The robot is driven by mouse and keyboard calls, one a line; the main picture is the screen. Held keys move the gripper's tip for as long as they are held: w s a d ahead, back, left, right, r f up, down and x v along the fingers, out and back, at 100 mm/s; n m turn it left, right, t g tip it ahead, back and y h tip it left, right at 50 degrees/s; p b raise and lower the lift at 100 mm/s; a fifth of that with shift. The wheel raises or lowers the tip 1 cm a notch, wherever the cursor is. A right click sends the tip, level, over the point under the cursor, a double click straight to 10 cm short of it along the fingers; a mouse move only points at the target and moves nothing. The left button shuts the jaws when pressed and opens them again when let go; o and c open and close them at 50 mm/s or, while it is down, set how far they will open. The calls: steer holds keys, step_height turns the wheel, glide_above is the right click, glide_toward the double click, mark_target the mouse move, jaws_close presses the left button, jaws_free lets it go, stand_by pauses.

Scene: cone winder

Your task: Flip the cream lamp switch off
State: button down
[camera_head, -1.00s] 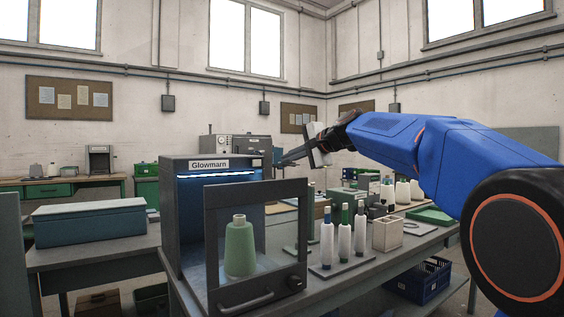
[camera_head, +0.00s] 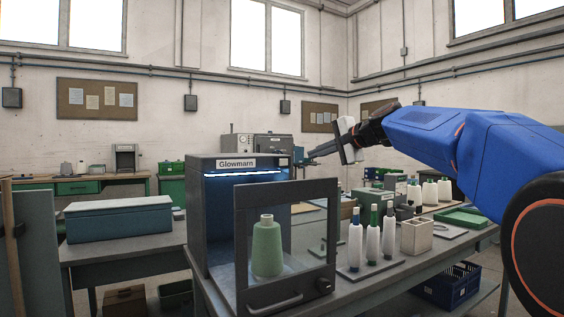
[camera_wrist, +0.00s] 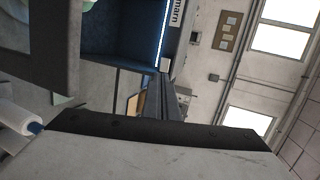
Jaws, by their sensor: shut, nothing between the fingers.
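The dark Glowmarn cabinet (camera_head: 196,215) stands on the bench, and its lamp strip (camera_head: 243,173) glows blue-white under the sign. A small cream piece, which looks like the lamp switch (camera_wrist: 166,65), sits by the strip's end in the wrist view; in the head view it is too small to make out clearly. My gripper (camera_head: 306,160) is shut and empty, its fingers pointing left just right of the cabinet's upper front corner. In the wrist view the closed fingers (camera_wrist: 163,85) end close to the cream piece; I cannot tell whether they touch it.
The cabinet's framed door (camera_head: 240,250) stands open in front, with a green cone (camera_head: 267,247) behind its opening. White bobbins (camera_head: 372,240) and a cream box (camera_head: 416,236) stand to the right on the bench. A blue-grey case (camera_head: 118,220) sits on the left bench.

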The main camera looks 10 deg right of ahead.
steer(key=shift+a, duration=0.1)
glide_toward(280, 163)
steer(key=x, duration=0.4)
steer(key=shift+w+f, duration=0.15)
steer(key=shift+f, duration=0.2)
steer(key=shift+w+a, duration=0.45)
steer(key=shift+w, duration=0.3)
steer(key=shift+a, duration=0.15)
